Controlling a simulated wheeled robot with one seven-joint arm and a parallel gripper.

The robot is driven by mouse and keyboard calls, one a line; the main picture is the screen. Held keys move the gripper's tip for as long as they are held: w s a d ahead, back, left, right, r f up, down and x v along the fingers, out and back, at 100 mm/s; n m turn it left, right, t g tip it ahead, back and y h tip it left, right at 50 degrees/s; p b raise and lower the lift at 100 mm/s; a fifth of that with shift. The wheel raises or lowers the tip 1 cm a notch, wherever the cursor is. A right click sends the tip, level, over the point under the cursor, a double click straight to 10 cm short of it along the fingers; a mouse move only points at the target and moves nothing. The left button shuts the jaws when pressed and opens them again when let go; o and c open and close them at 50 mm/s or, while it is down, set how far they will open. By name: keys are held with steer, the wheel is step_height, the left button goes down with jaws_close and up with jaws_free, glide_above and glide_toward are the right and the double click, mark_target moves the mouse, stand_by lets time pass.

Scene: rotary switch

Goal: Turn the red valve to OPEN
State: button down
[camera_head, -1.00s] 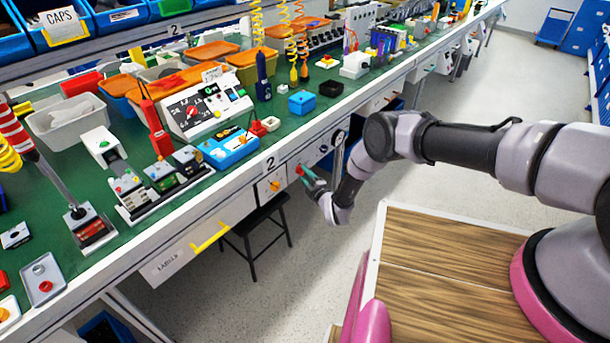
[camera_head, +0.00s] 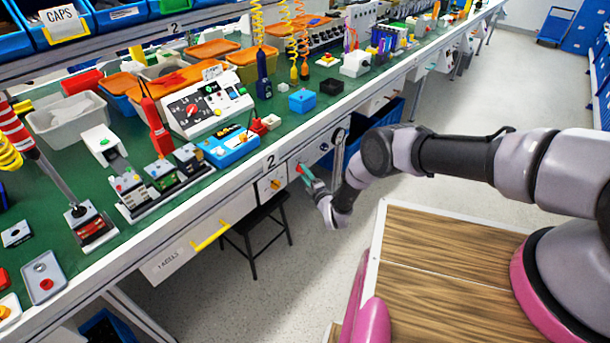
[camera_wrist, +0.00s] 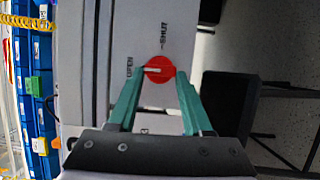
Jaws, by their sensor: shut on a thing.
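The red valve (camera_wrist: 160,79) is a round knob on a pale front panel (camera_wrist: 182,30). Its white pointer line lies toward the left in the wrist view, at the OPEN label (camera_wrist: 129,68). The SHUT label (camera_wrist: 164,33) is above the knob there. My gripper (camera_wrist: 159,73) has its two teal fingers on either side of the knob, shut on it. In the head view my gripper (camera_head: 306,174) is at the bench's front, and only a small part of the red valve (camera_head: 299,168) shows there.
A yellow-orange knob (camera_head: 276,185) is on the panel to the left. The green-topped bench (camera_head: 270,135) above holds a blue box, a control panel and other devices. A dark stool (camera_head: 253,230) stands below the bench. Open floor lies between bench and my base.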

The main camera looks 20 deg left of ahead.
steer(key=shift+c, duration=1.6)
jaws_free()
steer(key=v, duration=1)
steer(key=shift+s+d, duration=0.25)
steer(key=shift+s, duration=0.05)
